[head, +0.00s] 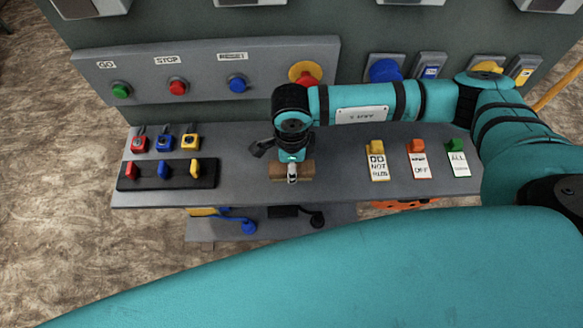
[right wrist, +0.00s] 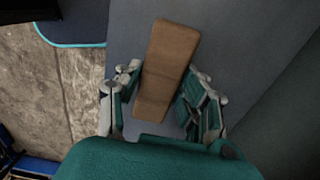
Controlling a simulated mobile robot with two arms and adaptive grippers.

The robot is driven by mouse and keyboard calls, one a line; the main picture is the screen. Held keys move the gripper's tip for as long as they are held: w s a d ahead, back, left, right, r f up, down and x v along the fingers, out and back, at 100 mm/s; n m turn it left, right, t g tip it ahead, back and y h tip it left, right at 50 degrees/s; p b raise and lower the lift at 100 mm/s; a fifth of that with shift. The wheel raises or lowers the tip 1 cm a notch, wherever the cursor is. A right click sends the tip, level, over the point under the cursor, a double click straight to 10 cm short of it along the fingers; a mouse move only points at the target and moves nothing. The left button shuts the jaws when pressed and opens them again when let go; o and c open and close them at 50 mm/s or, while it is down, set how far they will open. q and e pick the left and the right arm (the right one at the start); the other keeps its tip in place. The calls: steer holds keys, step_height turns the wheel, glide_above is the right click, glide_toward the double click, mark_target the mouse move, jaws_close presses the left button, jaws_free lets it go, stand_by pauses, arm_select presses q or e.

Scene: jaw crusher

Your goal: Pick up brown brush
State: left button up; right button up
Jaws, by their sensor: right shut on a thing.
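The brown brush (head: 305,170) is a small brown block on the grey shelf near its front edge, in the head view. It fills the middle of the right wrist view (right wrist: 168,65), lengthwise between the fingers. My right gripper (head: 292,176) comes down over its middle, and its fingers are shut on the brush's sides (right wrist: 160,100). In the head view the gripper hides the brush's middle. I cannot tell whether the brush is clear of the shelf. My left gripper is not in view.
The grey shelf (head: 340,180) carries a black tray (head: 168,176) with coloured switches on the left and labelled tags (head: 377,162) on the right. A button panel (head: 206,75) stands behind. Cables and a lower ledge (head: 260,228) are below. Bare shelf lies on both sides of the brush.

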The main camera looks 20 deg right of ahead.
steer(key=shift+r, duration=0.1)
steer(key=shift+r, duration=0.5)
step_height(320, 180, up, 2)
steer(key=shift+w+r+b, duration=0.1)
steer(key=shift+b, duration=0.4)
steer(key=s+a+r+b, duration=0.1)
steer(key=s+a+b, duration=0.2)
steer(key=s, duration=1.2)
steer(key=shift+s+a+r, duration=0.3)
steer(key=shift+s+a, duration=0.05)
steer(key=shift+a, duration=0.1)
